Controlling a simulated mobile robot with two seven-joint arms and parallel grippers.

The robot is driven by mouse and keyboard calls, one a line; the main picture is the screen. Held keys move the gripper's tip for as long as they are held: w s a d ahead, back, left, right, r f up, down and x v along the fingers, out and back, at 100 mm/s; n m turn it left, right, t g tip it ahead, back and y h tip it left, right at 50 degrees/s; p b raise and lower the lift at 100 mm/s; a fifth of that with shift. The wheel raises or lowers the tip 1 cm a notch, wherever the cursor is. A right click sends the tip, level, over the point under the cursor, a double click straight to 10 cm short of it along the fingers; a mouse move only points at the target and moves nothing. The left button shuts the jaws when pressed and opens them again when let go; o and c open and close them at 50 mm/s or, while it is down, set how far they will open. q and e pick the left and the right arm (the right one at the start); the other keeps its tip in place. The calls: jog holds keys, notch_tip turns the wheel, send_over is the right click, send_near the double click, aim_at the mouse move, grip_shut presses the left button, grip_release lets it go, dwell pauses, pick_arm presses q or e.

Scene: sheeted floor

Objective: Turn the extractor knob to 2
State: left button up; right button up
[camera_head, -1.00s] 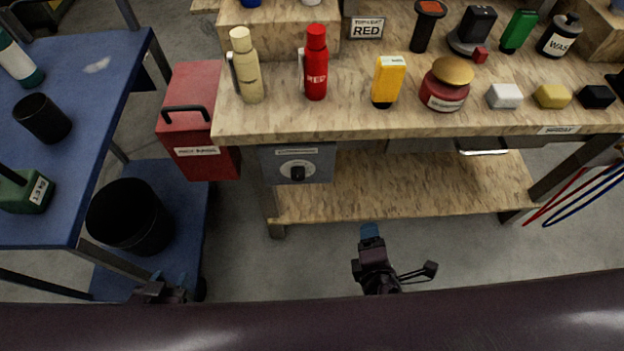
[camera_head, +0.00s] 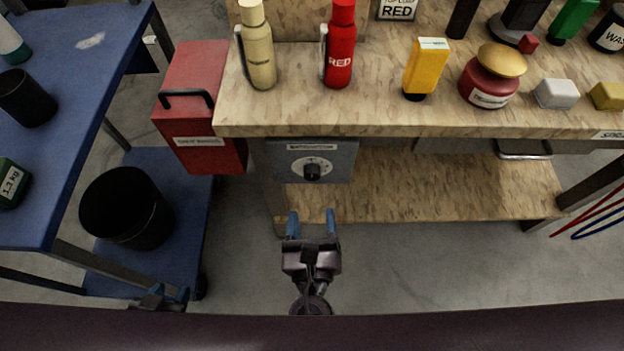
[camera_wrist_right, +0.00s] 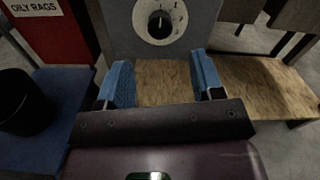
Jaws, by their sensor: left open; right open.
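The extractor knob (camera_head: 312,172) is a black knob on a white dial, on a grey panel (camera_head: 341,160) under the front edge of the workbench. In the right wrist view the knob (camera_wrist_right: 160,24) shows at the top centre, with its white pointer line roughly upright; the dial numbers are too small to read surely. My right gripper (camera_head: 312,222) is open and empty, below and in front of the knob, apart from it. Its blue fingers also frame the right wrist view (camera_wrist_right: 163,84). My left gripper (camera_head: 168,296) is low at the left, partly hidden by my own body, its blue fingertips apart.
A blue cart (camera_head: 75,60) with a black bin (camera_head: 127,207) stands at left. Bottles (camera_head: 258,50) and blocks stand on the bench (camera_head: 420,115). Floor before the lower shelf (camera_head: 450,185) is clear.

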aim_at(312, 178)
jog(key=w, duration=0.8)
jog(key=shift+f+b, duration=0.1)
jog(key=shift+b, duration=0.3)
jog(key=shift+s, duration=0.1)
jog(key=shift+c, duration=0.2)
jog(key=c, duration=0.9)
